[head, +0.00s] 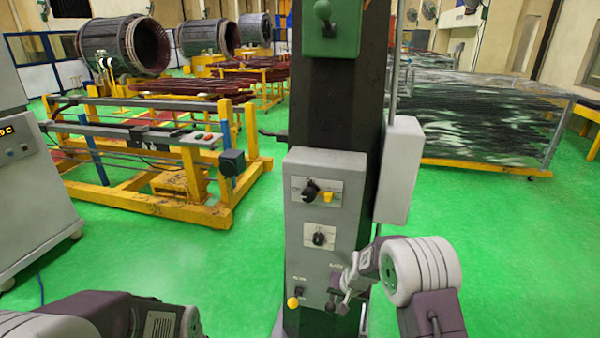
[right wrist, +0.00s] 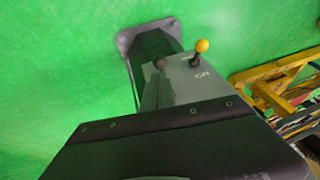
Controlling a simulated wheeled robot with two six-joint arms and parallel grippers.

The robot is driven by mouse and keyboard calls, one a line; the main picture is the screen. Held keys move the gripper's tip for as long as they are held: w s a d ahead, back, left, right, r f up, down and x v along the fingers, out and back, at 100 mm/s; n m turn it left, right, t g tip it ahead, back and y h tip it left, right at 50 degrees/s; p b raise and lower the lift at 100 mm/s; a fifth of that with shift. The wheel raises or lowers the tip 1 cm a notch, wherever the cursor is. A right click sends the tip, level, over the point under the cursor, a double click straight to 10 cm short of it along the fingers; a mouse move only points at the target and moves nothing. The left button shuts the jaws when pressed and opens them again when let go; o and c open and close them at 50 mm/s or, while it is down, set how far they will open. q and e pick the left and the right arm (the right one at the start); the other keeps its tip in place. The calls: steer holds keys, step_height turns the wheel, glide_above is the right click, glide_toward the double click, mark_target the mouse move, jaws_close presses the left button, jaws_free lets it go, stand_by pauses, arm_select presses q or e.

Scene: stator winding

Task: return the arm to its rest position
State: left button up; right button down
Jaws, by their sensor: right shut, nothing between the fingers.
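My right arm comes in from the lower right in the head view. Its gripper (head: 341,298) is shut and empty, in front of the lower right part of a grey control box (head: 322,265). Whether it touches the box I cannot tell. The box has rotary switches and, low on its left, a yellow ball knob (head: 293,302).
A dark column (head: 335,100) carries the control box, with a light grey box (head: 399,170) at its right. A yellow frame (head: 205,210) stands left, a grey cabinet (head: 40,190) at far left, and a rack (head: 480,115) behind right. Green floor (head: 520,240) is clear at the right.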

steer(key=s+d+r+n, duration=0.1)
steer(key=s+d+r, duration=0.2)
steer(key=s+r, duration=0.85)
steer(key=s+d+f+n+g+h, duration=0.1)
steer(key=s+f+g, duration=0.2)
steer(key=s, duration=1.1)
steer(key=shift+f+n, duration=0.4)
steer(key=shift+f, duration=0.1)
steer(key=shift+s, duration=0.1)
